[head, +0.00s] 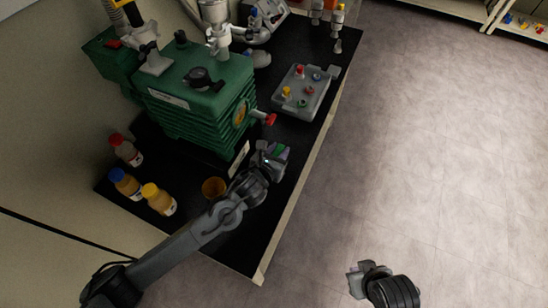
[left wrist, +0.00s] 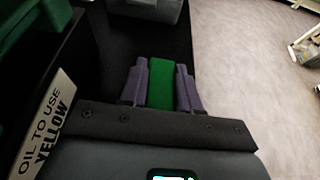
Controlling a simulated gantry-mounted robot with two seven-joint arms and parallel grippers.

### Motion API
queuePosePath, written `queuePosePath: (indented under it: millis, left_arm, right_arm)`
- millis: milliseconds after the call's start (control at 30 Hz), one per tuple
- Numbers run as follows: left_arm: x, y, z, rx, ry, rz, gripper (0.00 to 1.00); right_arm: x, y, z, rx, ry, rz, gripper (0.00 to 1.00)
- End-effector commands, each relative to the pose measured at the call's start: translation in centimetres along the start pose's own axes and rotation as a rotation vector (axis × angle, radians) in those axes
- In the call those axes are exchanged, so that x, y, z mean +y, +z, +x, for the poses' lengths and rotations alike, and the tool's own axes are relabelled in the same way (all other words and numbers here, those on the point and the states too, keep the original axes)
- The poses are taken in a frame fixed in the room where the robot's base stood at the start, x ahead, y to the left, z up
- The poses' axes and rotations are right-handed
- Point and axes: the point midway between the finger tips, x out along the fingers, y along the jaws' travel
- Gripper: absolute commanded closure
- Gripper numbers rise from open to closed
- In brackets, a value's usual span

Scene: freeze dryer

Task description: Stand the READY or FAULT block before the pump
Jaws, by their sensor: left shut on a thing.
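The green pump (head: 200,95) stands on the black bench top. My left gripper (head: 275,151) is beside the pump's front right corner, over the bench. It is shut on a green block (head: 281,149), which also shows between the two purple-grey fingers in the left wrist view (left wrist: 160,86). Any word on the block cannot be read. No second block can be made out. My right gripper (head: 358,279) is low in the head view, over the floor and away from the bench; its finger gap is not clear.
A sign reading "OIL TO USE YELLOW" (left wrist: 48,125) stands by the pump. A grey tray with coloured knobs (head: 315,98) lies behind my left gripper. Bottles with red (head: 126,151), blue (head: 125,184) and yellow (head: 158,199) caps and an orange cup (head: 214,187) stand left.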

Motion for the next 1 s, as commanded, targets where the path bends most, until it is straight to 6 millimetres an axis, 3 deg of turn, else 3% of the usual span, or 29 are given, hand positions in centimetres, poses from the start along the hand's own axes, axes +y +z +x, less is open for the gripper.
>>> queuePosePath:
  millis: [133, 333, 633, 1000]
  left_arm:
    - [1.3, -0.7, 0.6, 0.001, 0.000, 0.000, 0.98]
    - [1.7, -1.2, 0.9, 0.001, 0.000, -0.001, 0.98]
    - [1.6, -4.4, 2.1, 0.001, 0.000, -0.001, 0.98]
    - [1.6, -4.6, 2.3, 0.000, 0.000, 0.000, 0.98]
  right_arm:
    - [0.1, 0.1, 0.2, -0.001, 0.003, -0.003, 1.00]
    - [0.3, 0.2, 0.4, -0.002, 0.010, -0.011, 1.00]
    - [0.3, 0.5, 1.2, -0.002, 0.010, -0.011, 1.00]
    - [0.1, 0.5, 1.2, -0.002, 0.003, -0.003, 1.00]
